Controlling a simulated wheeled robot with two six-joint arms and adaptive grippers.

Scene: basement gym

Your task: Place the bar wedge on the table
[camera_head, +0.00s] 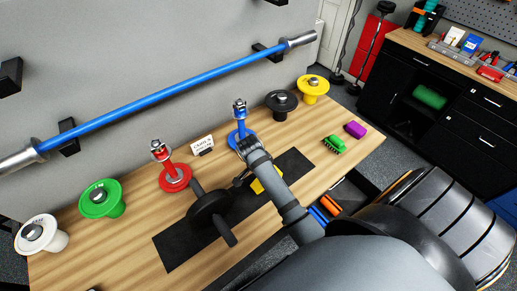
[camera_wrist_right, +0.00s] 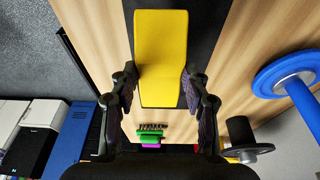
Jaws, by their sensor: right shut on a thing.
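The yellow bar wedge (camera_wrist_right: 160,50) is a smooth block between the two fingers of my right gripper (camera_wrist_right: 160,88). In the head view the wedge (camera_head: 259,186) shows in part beside my right gripper (camera_head: 245,176), over the right part of the dark mat. My arm hides some of it. I cannot tell whether its underside touches the mat. The wooden table (camera_head: 120,241) runs under it all. My left gripper is not in view.
A barbell plate (camera_head: 209,212) on a short bar lies on the black mat (camera_head: 178,246). Red (camera_head: 174,179) and blue (camera_head: 241,136) stands are behind. A green brush (camera_head: 334,144) and a purple block (camera_head: 355,129) lie at the right. Bare wood shows along the table's left front.

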